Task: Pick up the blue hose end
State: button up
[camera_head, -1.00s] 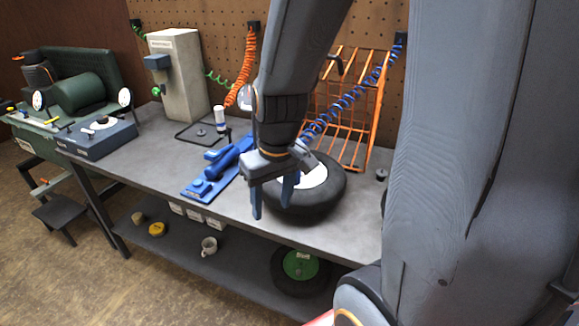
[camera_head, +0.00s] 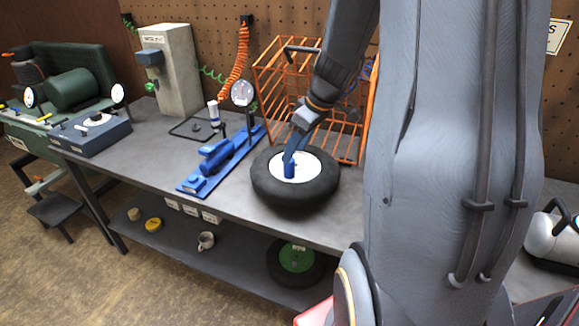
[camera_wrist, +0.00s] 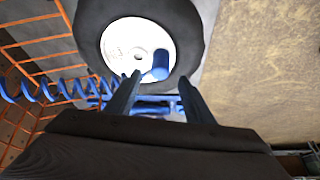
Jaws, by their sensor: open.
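A short blue cylinder, which looks like the blue hose end (camera_head: 289,171), stands over the white hub of a black tyre on the bench. In the wrist view the hose end (camera_wrist: 160,64) shows just beyond and between my fingertips. My gripper (camera_head: 293,150) is above the hub, pointing down, and my gripper (camera_wrist: 159,79) is open and empty. I cannot tell whether a finger touches the cylinder. The blue coiled hose (camera_wrist: 45,90) runs in from the left towards my left finger. Its join to the cylinder is hidden.
The black tyre (camera_head: 265,185) lies flat near the bench front. An orange wire rack (camera_head: 268,85) stands close behind it. A blue clamp-like tool (camera_head: 215,165) lies to its left. Bare bench (camera_head: 150,165) shows further left.

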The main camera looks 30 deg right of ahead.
aim_at(290, 168)
jog(key=shift+p+x, duration=0.85)
jog(key=shift+x, duration=1.8)
